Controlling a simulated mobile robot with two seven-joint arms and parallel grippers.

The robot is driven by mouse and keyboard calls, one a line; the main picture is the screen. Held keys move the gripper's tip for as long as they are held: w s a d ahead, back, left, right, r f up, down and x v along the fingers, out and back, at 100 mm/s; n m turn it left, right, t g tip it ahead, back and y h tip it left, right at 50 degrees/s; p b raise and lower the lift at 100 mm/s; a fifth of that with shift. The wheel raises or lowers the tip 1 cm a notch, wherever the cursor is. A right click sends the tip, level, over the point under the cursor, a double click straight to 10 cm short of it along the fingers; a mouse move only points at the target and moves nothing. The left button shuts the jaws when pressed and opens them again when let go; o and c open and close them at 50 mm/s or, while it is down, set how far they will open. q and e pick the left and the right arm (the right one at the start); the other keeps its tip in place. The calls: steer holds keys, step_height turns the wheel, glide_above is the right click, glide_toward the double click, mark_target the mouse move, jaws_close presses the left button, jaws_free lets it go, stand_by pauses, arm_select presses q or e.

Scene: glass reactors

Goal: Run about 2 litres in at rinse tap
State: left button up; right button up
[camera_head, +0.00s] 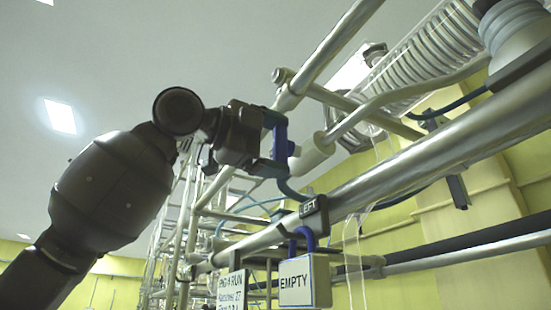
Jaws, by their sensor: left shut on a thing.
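My left arm comes in from the lower left, and its dark left gripper (272,140) is up among the pipes near the middle of the picture. It is shut on a blue handle (281,150), which looks like a tap's handle. The jaws partly hide the handle, and I cannot tell how far it is turned. A pale cylindrical fitting (311,155) is just right of the handle. I see no label naming the rinse tap and no flowing water. My right gripper is not in view.
A glass coil (425,55) is at upper right. Pipe framework fills the background.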

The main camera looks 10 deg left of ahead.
arm_select(q)
steer(key=o, duration=0.6)
steer(key=shift+o, duration=0.2)
steer(key=shift+s+a, duration=0.1)
steer(key=shift+a, duration=0.05)
steer(key=b+v, duration=0.2)
steer(key=v, duration=0.8)
steer(key=shift+s+a, duration=0.15)
steer(key=shift+a, duration=0.05)
